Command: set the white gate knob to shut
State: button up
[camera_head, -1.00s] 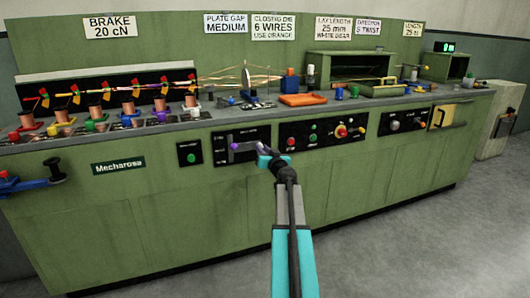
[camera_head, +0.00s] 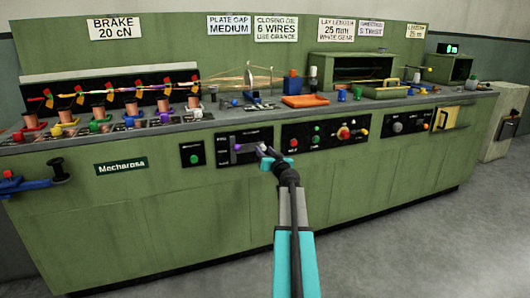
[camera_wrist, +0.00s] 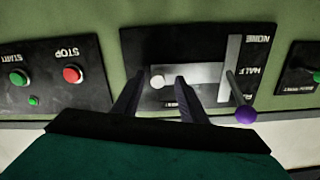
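The white gate knob (camera_wrist: 156,82) sits at the left end of a pale horizontal slot on a black panel (camera_wrist: 137,42), which looks upside down in the wrist view. My gripper (camera_wrist: 157,88) is open, one dark finger on each side of the knob, with gaps showing; I cannot tell whether they touch it. The small label below the slot is unreadable.
A purple-knobbed lever (camera_wrist: 246,112) stands beside an upright slot marked NONE and HALF, right of my gripper in the wrist view. A panel with green START and red STOP buttons (camera_wrist: 73,74) lies left. The floor (camera_head: 400,255) in front is clear.

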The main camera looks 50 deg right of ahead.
jog(key=v, duration=1.3)
jog(key=shift+a, duration=0.2)
dwell(0.5)
